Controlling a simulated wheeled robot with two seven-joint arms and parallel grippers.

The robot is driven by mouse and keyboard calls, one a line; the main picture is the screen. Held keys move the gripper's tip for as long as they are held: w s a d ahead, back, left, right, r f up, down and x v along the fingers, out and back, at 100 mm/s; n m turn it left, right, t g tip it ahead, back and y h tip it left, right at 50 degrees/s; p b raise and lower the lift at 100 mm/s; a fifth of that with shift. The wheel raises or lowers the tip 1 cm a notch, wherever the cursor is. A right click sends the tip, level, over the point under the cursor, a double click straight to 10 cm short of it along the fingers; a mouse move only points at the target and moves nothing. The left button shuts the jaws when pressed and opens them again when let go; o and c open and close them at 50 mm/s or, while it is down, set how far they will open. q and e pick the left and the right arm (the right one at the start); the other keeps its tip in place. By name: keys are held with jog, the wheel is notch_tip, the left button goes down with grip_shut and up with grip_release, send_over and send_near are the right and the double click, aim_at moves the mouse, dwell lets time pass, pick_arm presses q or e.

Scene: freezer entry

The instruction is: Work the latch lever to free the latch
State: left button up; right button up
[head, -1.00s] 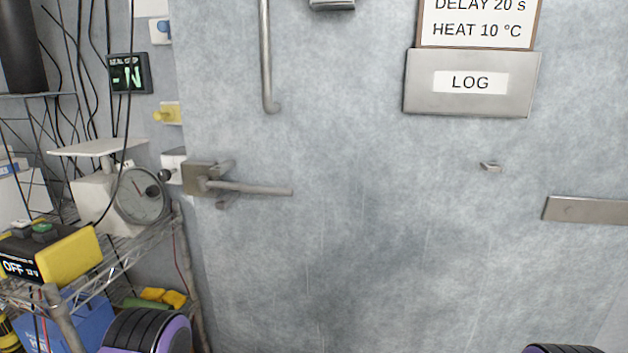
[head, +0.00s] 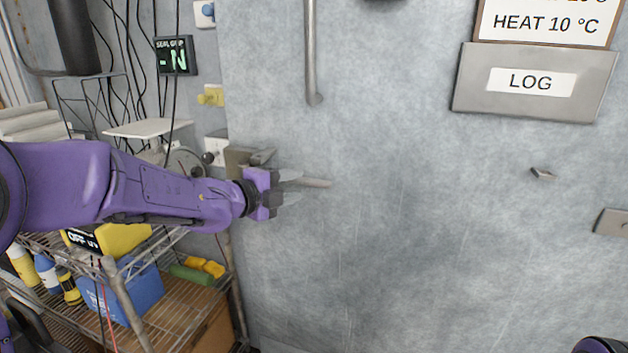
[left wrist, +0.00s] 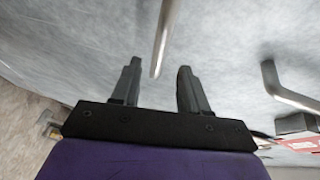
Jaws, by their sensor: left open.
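The latch lever (head: 317,183) is a grey bar sticking out to the right, roughly level, from the latch body (head: 238,160) on the left part of the grey door. My left gripper (head: 297,187) is open in front of the lever, and its arm hides part of the latch. In the left wrist view, a grey bar (left wrist: 165,35), seemingly the lever, ends in the gap between the two open fingers (left wrist: 157,77). I cannot tell whether any finger touches it. My right gripper is not in view.
A vertical door handle (head: 311,50) is above the lever. A wire shelf (head: 180,310) with a yellow box (head: 125,240) and a blue bin (head: 135,290) stands at left. A LOG box (head: 530,82) is on the door at right. The door below the lever is clear.

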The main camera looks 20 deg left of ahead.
aim_at(308, 183)
pick_arm(q)
jog(key=p+x, duration=0.1)
jog(key=x, duration=0.6)
jog(key=shift+w+p, duration=0.1)
jog(key=shift+p, duration=0.3)
jog(key=shift+w+d+f, duration=0.25)
jog(key=shift+w, duration=0.1)
grip_shut()
